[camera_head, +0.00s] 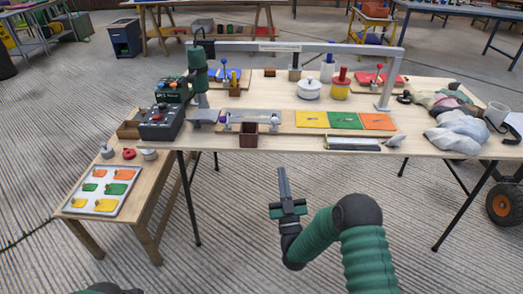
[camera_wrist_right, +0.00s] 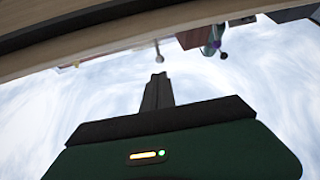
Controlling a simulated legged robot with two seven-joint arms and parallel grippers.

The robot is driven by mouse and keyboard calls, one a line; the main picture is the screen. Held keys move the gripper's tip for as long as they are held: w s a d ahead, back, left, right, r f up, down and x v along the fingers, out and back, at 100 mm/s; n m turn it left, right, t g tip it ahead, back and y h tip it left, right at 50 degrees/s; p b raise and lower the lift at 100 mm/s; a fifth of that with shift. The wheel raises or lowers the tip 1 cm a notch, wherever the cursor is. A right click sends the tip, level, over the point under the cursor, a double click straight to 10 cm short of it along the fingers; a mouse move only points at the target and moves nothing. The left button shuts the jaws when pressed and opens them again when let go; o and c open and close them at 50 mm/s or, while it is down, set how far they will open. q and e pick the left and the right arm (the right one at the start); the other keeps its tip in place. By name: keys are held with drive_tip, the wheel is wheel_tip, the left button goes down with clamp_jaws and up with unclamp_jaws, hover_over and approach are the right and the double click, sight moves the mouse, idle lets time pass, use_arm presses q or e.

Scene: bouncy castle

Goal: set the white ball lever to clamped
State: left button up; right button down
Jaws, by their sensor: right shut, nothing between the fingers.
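The white ball lever is too small to single out surely in the head view. A low silver and purple fixture (camera_head: 250,116) sits near the table's front edge, behind a brown box. In the right wrist view a small pale ball on a thin stem (camera_wrist_right: 158,52) shows beyond my fingers, perhaps the lever; its setting cannot be told. My right gripper (camera_head: 283,174) is shut and empty in front of the table, apart from it; its fingers also show in the wrist view (camera_wrist_right: 158,84). My left gripper is out of view.
The brown box (camera_head: 248,140) stands at the front edge of the wooden table (camera_head: 300,144). Yellow, green and orange panels (camera_head: 344,120) lie to its right. A black control box (camera_head: 162,122) stands left. A grey frame (camera_head: 387,92) spans the table. Open floor surrounds my right gripper.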

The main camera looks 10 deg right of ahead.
drive_tip(key=b, duration=0.3)
approach(274, 121)
drive_tip(key=f+x, duration=0.1)
drive_tip(key=x, duration=0.5)
drive_tip(key=shift+w+d, duration=0.15)
drive_tip(key=shift+w, duration=0.25)
